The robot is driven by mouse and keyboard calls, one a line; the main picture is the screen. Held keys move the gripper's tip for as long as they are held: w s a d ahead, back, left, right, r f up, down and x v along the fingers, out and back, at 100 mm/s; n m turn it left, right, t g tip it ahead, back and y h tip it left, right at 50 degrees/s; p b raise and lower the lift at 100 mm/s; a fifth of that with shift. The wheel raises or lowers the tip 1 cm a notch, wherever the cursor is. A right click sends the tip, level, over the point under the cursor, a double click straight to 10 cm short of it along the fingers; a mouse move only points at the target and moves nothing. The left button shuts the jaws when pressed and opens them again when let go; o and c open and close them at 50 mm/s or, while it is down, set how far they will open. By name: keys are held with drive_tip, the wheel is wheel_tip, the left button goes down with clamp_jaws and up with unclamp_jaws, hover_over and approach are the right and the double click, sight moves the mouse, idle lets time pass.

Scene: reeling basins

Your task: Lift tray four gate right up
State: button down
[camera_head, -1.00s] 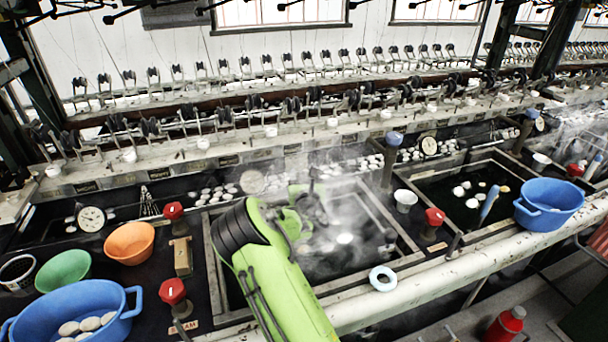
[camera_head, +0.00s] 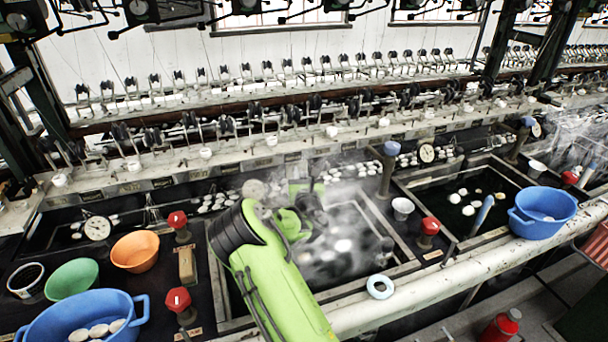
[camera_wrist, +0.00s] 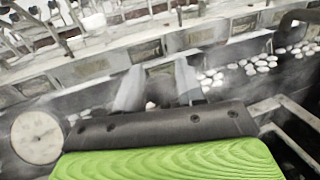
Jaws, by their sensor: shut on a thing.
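My gripper (camera_wrist: 158,92) shows in the wrist view with its two pale fingers shut on a small part between them. That part (camera_wrist: 157,101) is dark and blurred, probably the gate's handle, but I cannot tell its full shape. In the head view my gripper (camera_head: 311,207) is over the far part of the steaming basin (camera_head: 400,243), below the long pale ledge. My arm and the steam hide the gate there. A row of trays with white cocoons (camera_wrist: 258,65) lies behind the fingers in the wrist view. I cannot read any tray number or tell how high the gate stands.
A round dial (camera_wrist: 37,136) stands left of my gripper in the wrist view. The pale ledge (camera_head: 225,160) with reeling parts runs behind. Red-topped valves (camera_head: 178,299), a blue tub (camera_head: 80,318) and an orange bowl (camera_head: 135,251) stand left. A grey post (camera_head: 388,165) rises on the right.

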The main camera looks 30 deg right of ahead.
drive_tip(key=shift+r+p, duration=0.3)
drive_tip(key=shift+r, duration=0.65)
drive_tip(key=shift+f, duration=0.2)
drive_tip(key=c, duration=0.8)
unclamp_jaws()
drive_tip(key=b+v, duration=0.7)
drive_tip(key=v, duration=0.8)
drive_tip(key=shift+s+a, duration=0.15)
drive_tip(key=shift+s, duration=0.2)
